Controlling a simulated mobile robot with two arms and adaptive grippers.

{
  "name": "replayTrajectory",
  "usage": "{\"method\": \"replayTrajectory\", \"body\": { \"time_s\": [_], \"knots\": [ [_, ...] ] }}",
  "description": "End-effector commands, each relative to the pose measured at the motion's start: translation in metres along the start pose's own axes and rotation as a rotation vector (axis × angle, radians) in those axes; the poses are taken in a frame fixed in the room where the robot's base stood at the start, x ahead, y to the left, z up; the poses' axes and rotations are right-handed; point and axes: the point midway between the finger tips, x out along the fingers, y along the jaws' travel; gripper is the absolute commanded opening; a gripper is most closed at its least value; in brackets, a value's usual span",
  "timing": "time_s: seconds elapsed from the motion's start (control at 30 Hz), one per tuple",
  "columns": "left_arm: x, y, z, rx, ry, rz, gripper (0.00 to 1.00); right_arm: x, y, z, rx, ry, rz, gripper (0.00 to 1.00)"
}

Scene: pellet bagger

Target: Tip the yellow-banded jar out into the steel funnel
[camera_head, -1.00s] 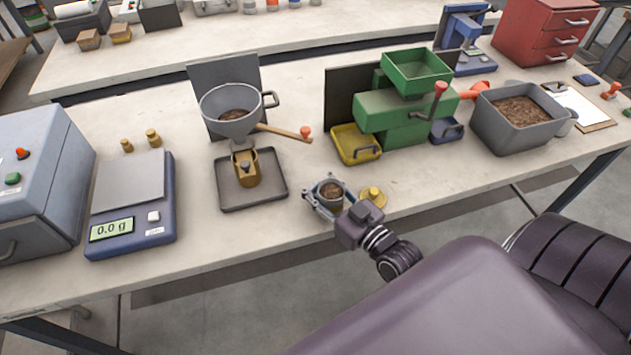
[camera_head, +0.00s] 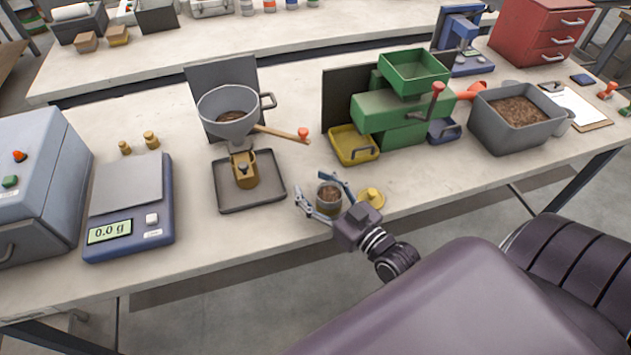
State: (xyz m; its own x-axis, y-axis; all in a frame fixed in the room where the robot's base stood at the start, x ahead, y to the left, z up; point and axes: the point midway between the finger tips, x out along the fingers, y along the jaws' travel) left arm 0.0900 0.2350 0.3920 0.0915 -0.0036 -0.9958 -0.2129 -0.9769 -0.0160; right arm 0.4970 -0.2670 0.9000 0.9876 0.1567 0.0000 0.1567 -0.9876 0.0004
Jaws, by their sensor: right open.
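The jar (camera_head: 328,198) stands upright near the table's front edge, lidless, with brown pellets inside; a yellowish band shows faintly on its side. My right gripper (camera_head: 320,187) is open, its two fingers spread on either side of the jar. The steel funnel (camera_head: 228,124) is held up on a stand to the left and behind the jar, with some brown pellets in its bowl. A brass-coloured container (camera_head: 245,170) sits under its spout on a dark tray (camera_head: 262,200). My left gripper is not in view.
A yellow lid (camera_head: 371,196) lies right of the jar. A wooden-handled lever (camera_head: 280,132) with a red knob sticks out right from the funnel. A green machine (camera_head: 392,112) with a yellow bin (camera_head: 353,146) stands behind. A scale (camera_head: 130,205) reading 0.0 g is at left.

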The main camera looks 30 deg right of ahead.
Motion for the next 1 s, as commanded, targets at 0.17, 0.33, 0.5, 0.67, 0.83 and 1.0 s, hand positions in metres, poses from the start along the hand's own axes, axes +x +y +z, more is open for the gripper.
{"method": "replayTrajectory", "body": {
  "time_s": [0.17,0.33,0.5,0.67,0.83,1.0],
  "knots": [
    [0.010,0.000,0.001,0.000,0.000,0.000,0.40,0.000,0.000,0.004,0.001,0.001,0.000,0.55],
    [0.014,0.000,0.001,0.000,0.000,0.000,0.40,-0.027,0.000,0.005,0.000,-0.005,0.000,0.55],
    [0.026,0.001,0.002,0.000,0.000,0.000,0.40,-0.059,0.002,0.010,0.001,-0.005,0.000,0.55],
    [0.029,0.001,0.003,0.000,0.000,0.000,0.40,-0.087,0.002,0.008,-0.001,-0.005,-0.001,0.55],
    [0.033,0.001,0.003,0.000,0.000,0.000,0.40,-0.108,0.002,0.007,0.001,-0.002,0.000,0.55],
    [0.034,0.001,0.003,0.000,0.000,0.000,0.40,-0.118,0.002,0.006,0.000,-0.001,0.000,0.55]
  ]
}}
